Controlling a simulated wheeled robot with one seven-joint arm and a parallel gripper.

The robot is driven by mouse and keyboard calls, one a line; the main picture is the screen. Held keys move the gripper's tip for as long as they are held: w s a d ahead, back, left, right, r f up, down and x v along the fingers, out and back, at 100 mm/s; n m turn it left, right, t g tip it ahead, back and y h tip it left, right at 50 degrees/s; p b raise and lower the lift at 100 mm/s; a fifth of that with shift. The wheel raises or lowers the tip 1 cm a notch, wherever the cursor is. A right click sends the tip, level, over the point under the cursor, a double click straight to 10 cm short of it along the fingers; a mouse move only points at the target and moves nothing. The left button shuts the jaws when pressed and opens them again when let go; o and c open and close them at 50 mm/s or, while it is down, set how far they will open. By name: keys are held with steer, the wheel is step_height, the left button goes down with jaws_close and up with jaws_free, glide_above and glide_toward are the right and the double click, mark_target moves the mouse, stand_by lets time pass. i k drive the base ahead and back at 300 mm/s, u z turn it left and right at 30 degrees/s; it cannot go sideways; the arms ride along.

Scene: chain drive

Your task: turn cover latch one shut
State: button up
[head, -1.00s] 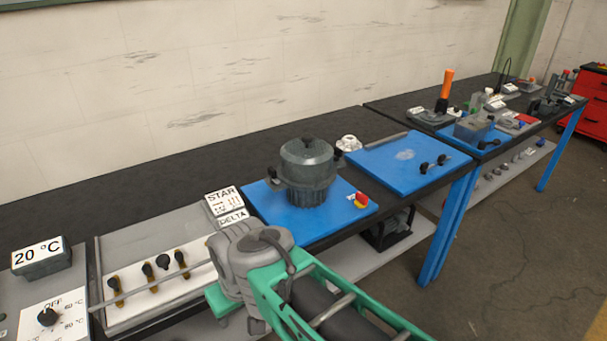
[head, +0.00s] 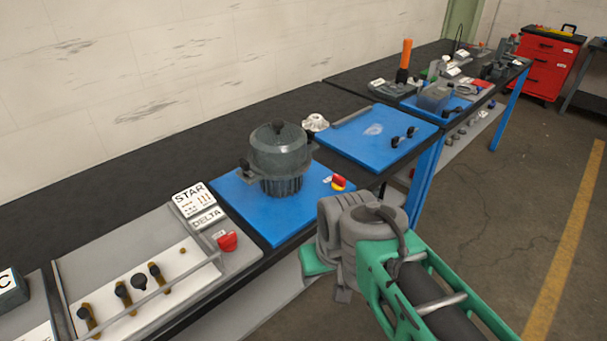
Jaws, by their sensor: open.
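No part in the head view is clearly marked as cover latch one. A dark grey-green round housing (head: 280,152) stands upright on a blue plate (head: 240,205), with black knobs at its sides. A second blue plate (head: 350,145) lies farther right, with two short black-knobbed handles (head: 403,136) near its right edge. I cannot tell which of these parts is the latch, nor whether it is turned. My arm's grey joint and green links are in front of the bench at lower right, apart from these things in the picture. My gripper's fingers do not show.
A red-yellow knob (head: 338,183) sits by the housing. A red tool cabinet (head: 547,62) stands back right. Floor at right is clear.

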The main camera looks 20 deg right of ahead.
mark_target(245, 165)
steer(key=z, duration=1.15)
steer(key=i, duration=1.3)
steer(key=u, duration=4.2)
